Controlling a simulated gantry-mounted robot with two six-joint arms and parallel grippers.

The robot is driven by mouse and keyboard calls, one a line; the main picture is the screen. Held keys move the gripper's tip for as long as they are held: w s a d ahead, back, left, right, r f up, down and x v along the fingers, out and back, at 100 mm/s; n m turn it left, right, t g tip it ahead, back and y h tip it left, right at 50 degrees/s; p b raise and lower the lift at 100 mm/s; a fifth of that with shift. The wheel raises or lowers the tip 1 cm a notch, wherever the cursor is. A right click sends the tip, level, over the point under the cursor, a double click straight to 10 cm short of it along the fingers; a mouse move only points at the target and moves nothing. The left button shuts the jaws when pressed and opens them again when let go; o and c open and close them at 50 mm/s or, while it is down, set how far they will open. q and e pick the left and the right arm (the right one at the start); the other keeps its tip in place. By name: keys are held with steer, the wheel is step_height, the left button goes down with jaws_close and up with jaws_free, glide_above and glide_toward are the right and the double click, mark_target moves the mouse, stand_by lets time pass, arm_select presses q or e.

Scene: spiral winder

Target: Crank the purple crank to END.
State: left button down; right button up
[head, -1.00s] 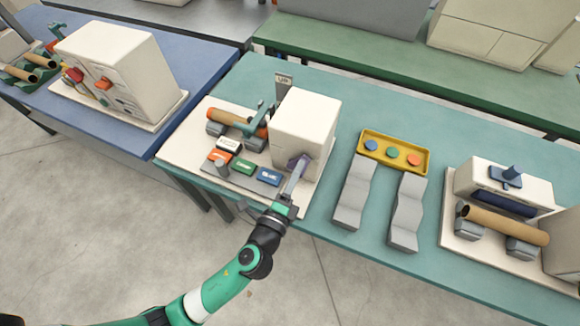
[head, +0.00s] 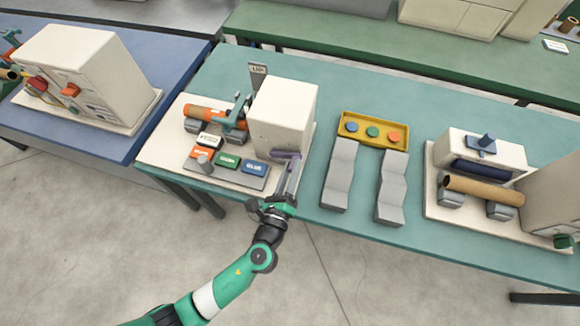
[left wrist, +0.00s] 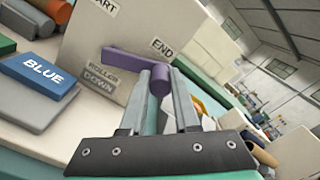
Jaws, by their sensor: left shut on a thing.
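The purple crank (head: 287,155) is on the near face of a white box (head: 284,112) on the teal table. My left gripper (head: 291,172) reaches it from the front. In the left wrist view the crank's knob (left wrist: 160,82) sits between the left fingers (left wrist: 160,92), which are shut on it. The crank arm (left wrist: 128,60) runs from the knob to the left. The END label (left wrist: 162,48) is just above the knob. A START label (left wrist: 101,6), partly cut off, is at the upper left, and a ROLLER DOWN label (left wrist: 101,80) lies below the arm. The right gripper is not in view.
Colored blocks, including a blue one (head: 254,169), lie left of the crank. Grey wavy stands (head: 340,175) and a yellow tray (head: 345,118) are to the right.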

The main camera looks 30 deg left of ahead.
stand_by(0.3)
arm_select(q)
steer(key=c, duration=0.6)
jaws_free()
steer(key=shift+c, duration=0.2)
